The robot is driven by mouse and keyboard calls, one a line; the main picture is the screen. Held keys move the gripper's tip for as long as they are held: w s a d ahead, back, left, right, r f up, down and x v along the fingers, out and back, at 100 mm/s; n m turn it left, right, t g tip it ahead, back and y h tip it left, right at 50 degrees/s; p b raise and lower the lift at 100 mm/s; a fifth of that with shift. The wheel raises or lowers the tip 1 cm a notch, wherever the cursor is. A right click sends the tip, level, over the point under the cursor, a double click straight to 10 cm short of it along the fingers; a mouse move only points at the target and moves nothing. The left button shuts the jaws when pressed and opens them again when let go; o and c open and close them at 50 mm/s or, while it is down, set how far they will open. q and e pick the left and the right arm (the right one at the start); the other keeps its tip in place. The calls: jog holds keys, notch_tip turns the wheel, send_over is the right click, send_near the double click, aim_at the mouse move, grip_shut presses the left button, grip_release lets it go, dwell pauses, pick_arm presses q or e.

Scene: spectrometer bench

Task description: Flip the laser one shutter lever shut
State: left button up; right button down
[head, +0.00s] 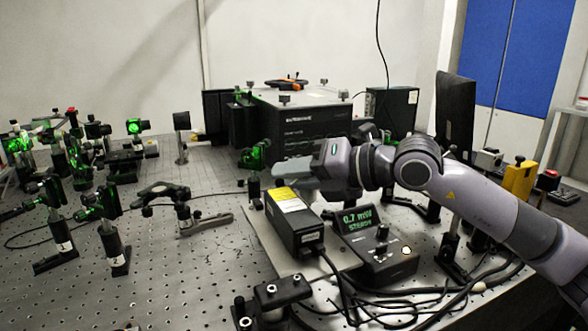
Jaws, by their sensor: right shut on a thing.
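A black laser box (294,226) with a yellow label on top sits on a light plate on the bench, right of centre; I take it for laser one. My right gripper (284,174) reaches in from the right, its grey fingers pointing left just above the far end of the box. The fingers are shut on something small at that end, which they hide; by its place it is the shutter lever. I cannot make out the lever's angle. My left gripper is not in view.
A meter (374,250) reading 0.7 mW STEADY stands right of the laser box, with cables in front. Green-lit optic mounts (108,210) crowd the left of the bench. A large black instrument (305,125) stands behind my gripper. Bare perforated bench lies left of the box.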

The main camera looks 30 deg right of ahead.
jog(key=shift+a+r+n+g+h+p, duration=0.2)
jog(key=shift+r+n+g+h+p, duration=0.1)
jog(key=shift+r+n+h+p, duration=0.3)
jog(key=h+p, duration=0.1)
jog(key=n+h+p, duration=0.1)
jog(key=shift+a+n+g+h, duration=0.3)
jog(key=shift+a+g, duration=0.05)
jog(key=shift+g, duration=0.05)
jog(key=shift+a+f+n+h, duration=0.1)
jog(key=shift+a+n+h, duration=0.25)
jog(key=shift+n+h, duration=0.55)
jog(key=shift+a+g+h, duration=0.2)
jog(key=shift+g+h, duration=0.2)
jog(key=shift+h, duration=0.6)
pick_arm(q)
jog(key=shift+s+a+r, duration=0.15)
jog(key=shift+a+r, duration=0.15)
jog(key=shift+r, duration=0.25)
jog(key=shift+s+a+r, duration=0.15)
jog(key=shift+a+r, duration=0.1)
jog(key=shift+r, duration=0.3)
pick_arm(e)
jog(key=shift+n, duration=0.3)
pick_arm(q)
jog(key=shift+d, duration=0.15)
pick_arm(e)
jog(key=shift+f, duration=0.1)
jog(key=c, duration=1.4)
grip_release()
